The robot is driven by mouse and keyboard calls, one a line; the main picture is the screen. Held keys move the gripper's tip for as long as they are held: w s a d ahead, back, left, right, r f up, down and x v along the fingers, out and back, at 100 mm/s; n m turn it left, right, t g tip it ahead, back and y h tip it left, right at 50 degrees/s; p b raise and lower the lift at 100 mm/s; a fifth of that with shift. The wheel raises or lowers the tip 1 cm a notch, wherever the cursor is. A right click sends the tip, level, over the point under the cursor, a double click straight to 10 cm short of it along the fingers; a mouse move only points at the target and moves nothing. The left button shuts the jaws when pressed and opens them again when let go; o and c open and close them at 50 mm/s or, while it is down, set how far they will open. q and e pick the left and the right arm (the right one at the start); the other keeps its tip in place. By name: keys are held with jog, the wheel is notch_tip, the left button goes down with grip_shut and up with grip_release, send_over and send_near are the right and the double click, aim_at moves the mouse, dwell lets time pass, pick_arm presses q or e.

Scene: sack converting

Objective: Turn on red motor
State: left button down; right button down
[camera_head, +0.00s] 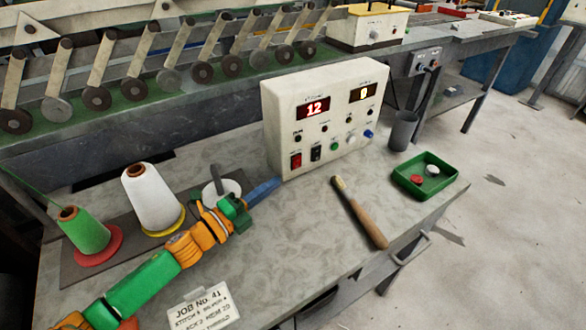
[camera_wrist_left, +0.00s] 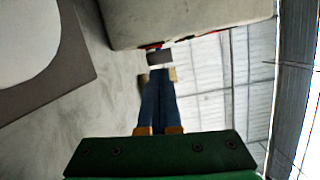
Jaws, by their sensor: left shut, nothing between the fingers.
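The cream control box (camera_head: 325,120) stands on the bench, with red displays, small knobs and coloured buttons on its front. A red switch (camera_head: 296,160) sits low at the left of that front, with a black switch (camera_head: 316,153) to its right. My left gripper (camera_head: 277,182) is shut and empty, its blue fingers low beside the box's lower left corner, below and left of the red switch. In the left wrist view the closed fingers (camera_wrist_left: 160,72) point toward the box (camera_wrist_left: 190,22); I cannot tell if they touch it. My right gripper is out of view.
White (camera_head: 152,200) and green (camera_head: 85,231) thread cones stand on the left. A wooden-handled tool (camera_head: 362,215), a green tray (camera_head: 424,177) and a grey cup (camera_head: 403,130) lie to the right. A job card (camera_head: 204,305) is in front.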

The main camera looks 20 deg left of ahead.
pick_arm(q)
jog(key=x, duration=0.7)
jog(key=shift+w+d, duration=0.15)
jog(key=shift+w, duration=0.1)
jog(key=shift+w+a+r+p, duration=0.25)
jog(key=shift+a+p, duration=0.05)
jog(key=shift+a, duration=0.05)
jog(key=shift+r, duration=0.15)
jog(key=s+d+r+p, duration=0.1)
jog(key=s+d+r, duration=0.1)
jog(key=s+r, duration=0.4)
jog(key=s+d+r+p, duration=0.2)
jog(key=s+r, duration=0.4)
jog(key=s, duration=0.1)
jog(key=shift+s+d+r, duration=0.2)
jog(key=shift+d+r, duration=0.1)
jog(key=shift+d, duration=0.05)
